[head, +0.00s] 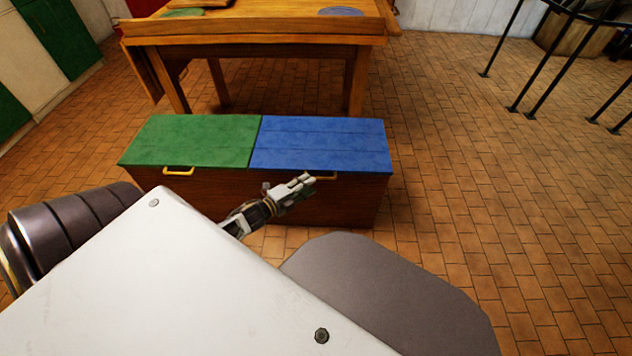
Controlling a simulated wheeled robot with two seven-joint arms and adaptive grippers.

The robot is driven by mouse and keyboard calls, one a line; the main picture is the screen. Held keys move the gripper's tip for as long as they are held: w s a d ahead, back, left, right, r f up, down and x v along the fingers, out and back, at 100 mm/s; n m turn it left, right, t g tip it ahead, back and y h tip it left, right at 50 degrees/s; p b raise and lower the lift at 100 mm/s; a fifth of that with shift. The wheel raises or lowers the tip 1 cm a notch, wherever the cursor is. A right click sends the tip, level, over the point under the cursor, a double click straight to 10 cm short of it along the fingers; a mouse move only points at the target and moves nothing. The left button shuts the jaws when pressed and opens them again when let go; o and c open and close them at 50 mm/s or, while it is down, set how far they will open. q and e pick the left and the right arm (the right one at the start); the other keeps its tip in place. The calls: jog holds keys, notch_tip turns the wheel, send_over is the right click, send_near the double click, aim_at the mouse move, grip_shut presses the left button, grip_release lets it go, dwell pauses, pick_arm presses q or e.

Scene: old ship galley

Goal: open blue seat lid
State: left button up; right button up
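The blue seat lid (322,145) is the right half of the top of a wooden bench chest (352,200). It lies flat and closed. A yellow handle (326,178) sits at its front edge, partly hidden behind my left gripper (304,184). The gripper reaches up from the lower left to the front of the chest, with its fingertips at or just in front of the handle. I cannot tell whether they touch it or how far apart the fingers are. My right gripper does not show.
A green lid (195,140) with its own yellow handle (178,171) is closed beside the blue one. A wooden table (250,28) stands close behind the chest. Black metal railings (545,60) stand at the upper right. The tiled floor (490,190) right of the chest is clear.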

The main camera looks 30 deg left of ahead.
pick_arm(q)
jog(key=shift+b+x, duration=0.85)
jog(key=shift+x, duration=1.55)
grip_shut()
